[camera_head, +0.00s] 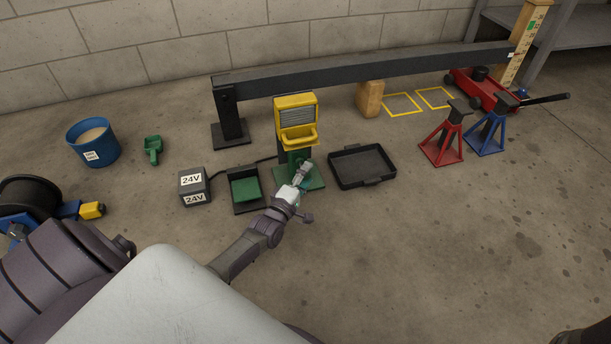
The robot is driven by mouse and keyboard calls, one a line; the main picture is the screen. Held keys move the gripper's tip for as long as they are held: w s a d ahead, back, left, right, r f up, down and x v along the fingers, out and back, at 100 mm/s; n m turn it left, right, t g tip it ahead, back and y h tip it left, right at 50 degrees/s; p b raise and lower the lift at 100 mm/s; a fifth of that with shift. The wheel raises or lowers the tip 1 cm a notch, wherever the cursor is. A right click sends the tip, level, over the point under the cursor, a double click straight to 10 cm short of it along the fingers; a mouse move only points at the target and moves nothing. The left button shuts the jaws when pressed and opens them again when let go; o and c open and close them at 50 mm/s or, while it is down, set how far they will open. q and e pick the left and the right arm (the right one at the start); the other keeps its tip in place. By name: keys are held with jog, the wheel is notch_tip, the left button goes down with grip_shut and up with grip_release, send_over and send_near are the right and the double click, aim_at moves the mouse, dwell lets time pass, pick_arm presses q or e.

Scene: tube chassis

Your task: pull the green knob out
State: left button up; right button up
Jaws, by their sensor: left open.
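A yellow unit (296,122) with a grey slatted front and a yellow handle bar stands on a green base plate (316,180) on the floor. A green part (296,157) shows below the yellow unit, just behind my left gripper. I cannot make out a separate green knob; my gripper hides part of this spot. My left gripper (306,168) is open, in front of the lower part of the unit. I cannot tell whether it touches anything. My right gripper is not in view.
A black tray (338,176) lies right of the unit. A dark beam (350,69) runs behind. Red (432,151) and blue (479,142) stands are at right.

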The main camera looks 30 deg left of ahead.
pick_arm(q)
jog(key=s, duration=1.2)
jog(key=shift+d, duration=0.45)
